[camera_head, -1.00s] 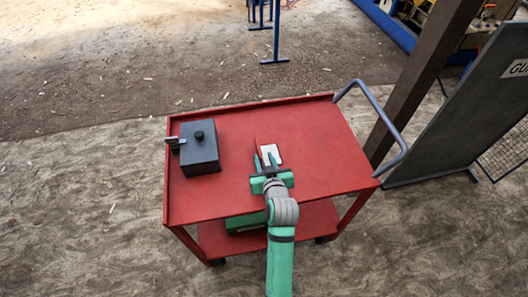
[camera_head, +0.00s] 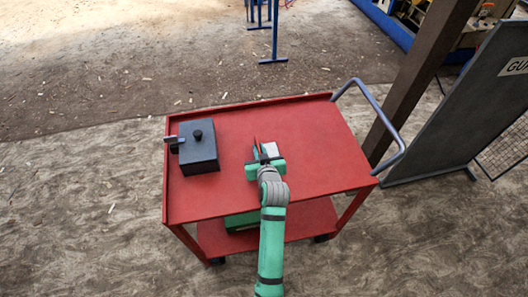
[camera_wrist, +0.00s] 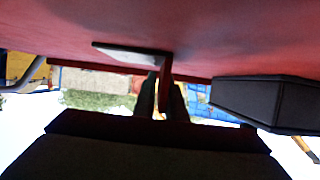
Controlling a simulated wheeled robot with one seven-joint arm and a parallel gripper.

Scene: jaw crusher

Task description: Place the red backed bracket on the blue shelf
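The bracket (camera_head: 270,150) stands on the top of the red cart, with a thin upright red back and a pale flat plate on its right. In the wrist view, which looks upside down, the pale plate (camera_wrist: 130,54) lies against the red surface and the red back (camera_wrist: 164,86) sticks out from it. My gripper (camera_head: 262,160) is low over the cart at the bracket. In the wrist view its dark fingers (camera_wrist: 163,98) stand on both sides of the red back, with a thin gap on one side. No blue shelf can be made out for certain.
The red cart (camera_head: 315,135) has raised edges and a grey handle (camera_head: 385,112) at right. A black box (camera_head: 198,150) with a knob stands at its left. A brown post and grey panel (camera_head: 470,100) stand at right. Blue posts (camera_head: 274,30) are at the back.

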